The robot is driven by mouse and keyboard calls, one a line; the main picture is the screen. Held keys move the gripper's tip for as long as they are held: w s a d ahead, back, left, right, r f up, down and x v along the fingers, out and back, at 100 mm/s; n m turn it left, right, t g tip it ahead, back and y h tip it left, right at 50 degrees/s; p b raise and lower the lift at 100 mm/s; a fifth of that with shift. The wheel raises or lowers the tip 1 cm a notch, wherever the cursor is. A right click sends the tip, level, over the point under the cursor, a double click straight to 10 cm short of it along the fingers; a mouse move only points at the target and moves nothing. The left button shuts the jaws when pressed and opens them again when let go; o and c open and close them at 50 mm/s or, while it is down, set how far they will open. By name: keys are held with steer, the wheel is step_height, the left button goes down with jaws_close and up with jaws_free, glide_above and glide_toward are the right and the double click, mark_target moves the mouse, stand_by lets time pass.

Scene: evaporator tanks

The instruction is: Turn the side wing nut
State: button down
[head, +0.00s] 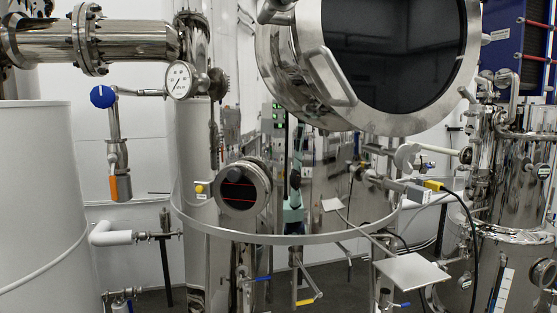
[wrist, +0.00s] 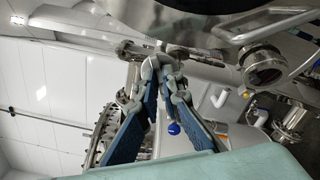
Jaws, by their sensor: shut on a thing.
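In the wrist view, my gripper (wrist: 161,63) has its two blue-sided fingers drawn together at the tips. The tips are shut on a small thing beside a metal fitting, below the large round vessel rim. The side wing nut cannot be made out clearly; the fingertips cover what lies between them. In the head view, my gripper cannot be made out clearly, and I cannot pick out the wing nut there. A teal shape low in the middle may be my arm or its reflection in polished steel.
The large vessel with a round dark window (head: 395,50) hangs at the upper right. A pressure gauge (head: 179,81) and blue knob (head: 103,96) are at left. The blue knob also shows below my fingers in the wrist view (wrist: 173,128). Pipes crowd both sides.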

steer(key=shift+n, duration=0.3)
steer(key=shift+n+p, duration=0.6)
steer(key=shift+n, duration=0.6)
steer(key=shift+n, duration=1.1)
